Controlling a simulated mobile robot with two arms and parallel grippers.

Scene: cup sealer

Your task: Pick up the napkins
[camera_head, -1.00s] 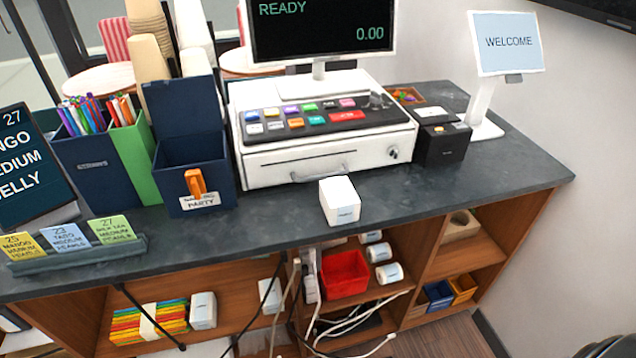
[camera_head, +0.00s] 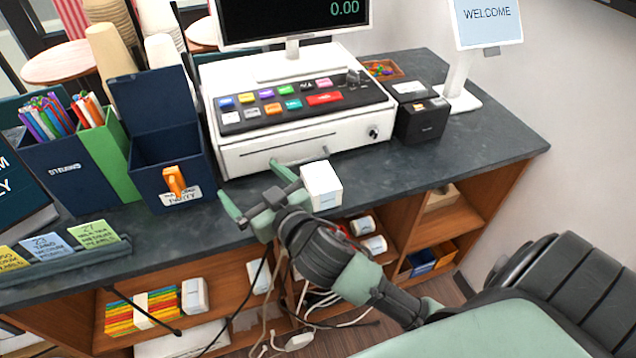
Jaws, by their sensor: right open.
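A white block-shaped pack with a small label, which looks like the napkins (camera_head: 322,186), stands upright on the dark counter near its front edge. My right gripper (camera_head: 256,190) reaches in from the lower right and is open. Its fingers spread over the counter's front edge, just left of the white pack, and nothing is between them. The gripper's body covers the pack's lower left side, so I cannot tell whether they touch. My left gripper is not in view.
The cash register (camera_head: 300,130) stands behind the pack. A dark blue box (camera_head: 170,150) with an orange clip is to the left. The counter's right front is clear.

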